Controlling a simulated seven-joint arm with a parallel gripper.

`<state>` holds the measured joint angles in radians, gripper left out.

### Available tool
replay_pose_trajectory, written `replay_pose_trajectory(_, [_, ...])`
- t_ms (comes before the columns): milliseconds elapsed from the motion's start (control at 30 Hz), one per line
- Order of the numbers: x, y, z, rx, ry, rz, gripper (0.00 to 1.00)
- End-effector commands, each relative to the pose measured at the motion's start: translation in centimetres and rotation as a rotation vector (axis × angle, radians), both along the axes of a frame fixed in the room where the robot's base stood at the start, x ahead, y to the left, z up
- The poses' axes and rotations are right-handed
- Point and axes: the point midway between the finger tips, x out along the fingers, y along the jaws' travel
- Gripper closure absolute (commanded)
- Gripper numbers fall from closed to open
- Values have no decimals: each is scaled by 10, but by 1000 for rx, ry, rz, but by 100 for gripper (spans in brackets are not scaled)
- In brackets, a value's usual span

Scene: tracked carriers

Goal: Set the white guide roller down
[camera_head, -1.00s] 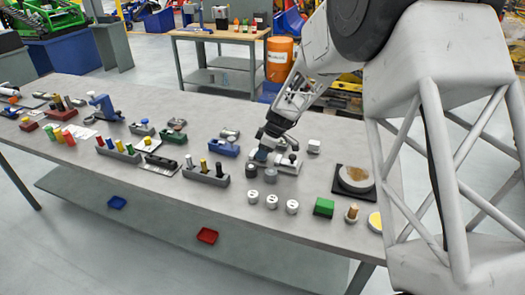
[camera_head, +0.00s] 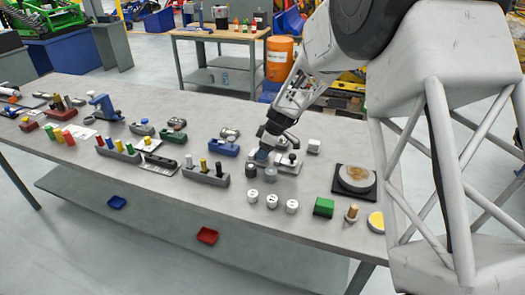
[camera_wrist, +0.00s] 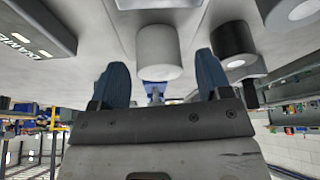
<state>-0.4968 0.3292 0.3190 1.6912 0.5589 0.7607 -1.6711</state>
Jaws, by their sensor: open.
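A white roller (camera_wrist: 158,50) stands in the wrist view just beyond my gripper (camera_wrist: 155,80), in line with the gap between the two blue fingertips. The fingers are open, with space on both sides of the roller, and do not visibly grip it. I cannot make out that white roller for certain in the head view, where my gripper covers part of the plate.
A dark roller (camera_head: 251,170) and a grey roller (camera_head: 270,174) stand close in front of my gripper. Three white rollers (camera_head: 272,201) stand nearer the table's front edge. A green block (camera_head: 324,207) and a black-based round plate (camera_head: 356,178) are to the right.

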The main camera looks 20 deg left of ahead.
Motion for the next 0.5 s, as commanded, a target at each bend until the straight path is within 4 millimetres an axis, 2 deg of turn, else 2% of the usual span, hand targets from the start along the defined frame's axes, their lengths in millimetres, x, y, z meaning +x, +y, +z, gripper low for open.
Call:
replay_pose_trajectory(167, [2,-7,19,1,-1,-2,29])
replay_pose_trajectory(500, [6,-28,69,2,-3,-2,29])
